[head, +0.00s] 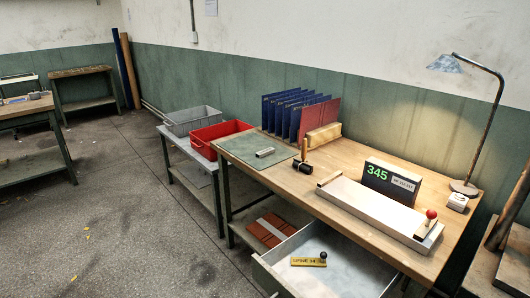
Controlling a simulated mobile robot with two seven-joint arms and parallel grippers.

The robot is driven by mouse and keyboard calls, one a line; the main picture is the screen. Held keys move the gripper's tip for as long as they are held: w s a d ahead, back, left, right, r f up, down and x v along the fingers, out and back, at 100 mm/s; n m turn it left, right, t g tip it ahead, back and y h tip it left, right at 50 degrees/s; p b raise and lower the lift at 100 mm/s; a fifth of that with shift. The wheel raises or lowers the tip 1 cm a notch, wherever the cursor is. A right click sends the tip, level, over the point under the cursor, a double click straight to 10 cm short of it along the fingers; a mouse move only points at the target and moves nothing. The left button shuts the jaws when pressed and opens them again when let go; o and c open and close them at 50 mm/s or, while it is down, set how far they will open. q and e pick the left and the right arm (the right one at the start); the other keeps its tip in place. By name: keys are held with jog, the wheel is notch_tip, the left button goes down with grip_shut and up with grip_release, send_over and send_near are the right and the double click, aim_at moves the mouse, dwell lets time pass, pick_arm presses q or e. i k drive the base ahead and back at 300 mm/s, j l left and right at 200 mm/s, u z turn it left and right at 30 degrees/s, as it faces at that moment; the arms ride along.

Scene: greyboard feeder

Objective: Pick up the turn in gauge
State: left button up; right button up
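A yellow bar with dark lettering and a black knob (309,261) lies in the open drawer (345,268) under the bench. It looks like the turn in gauge, but its lettering is too small to read surely. It lies flat on the drawer's pale floor, near the front left part, with clear space around it. Neither of my grippers shows in the head view.
The wooden bench (290,183) carries a green mat (250,150), a roller (303,160), a long metal plate (375,209), a display reading 345 (391,180) and a lamp (465,188). Red (220,131) and grey (192,119) bins stand left. The floor in front is open.

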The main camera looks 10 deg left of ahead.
aim_at(263, 153)
jog(key=i+j+z, duration=0.15)
jog(key=j, duration=0.35)
jog(key=i+j+z, duration=0.15)
jog(key=j, duration=0.35)
jog(key=j+z, duration=0.15)
jog(key=j, duration=0.35)
jog(key=i+j+z, duration=0.1)
jog(key=j, duration=0.25)
jog(key=i+j+z, duration=0.15)
jog(key=j, duration=0.25)
jog(key=i+j+z, duration=0.1)
jog(key=j, duration=0.3)
jog(key=i+j+z, duration=0.15)
jog(key=j, duration=0.25)
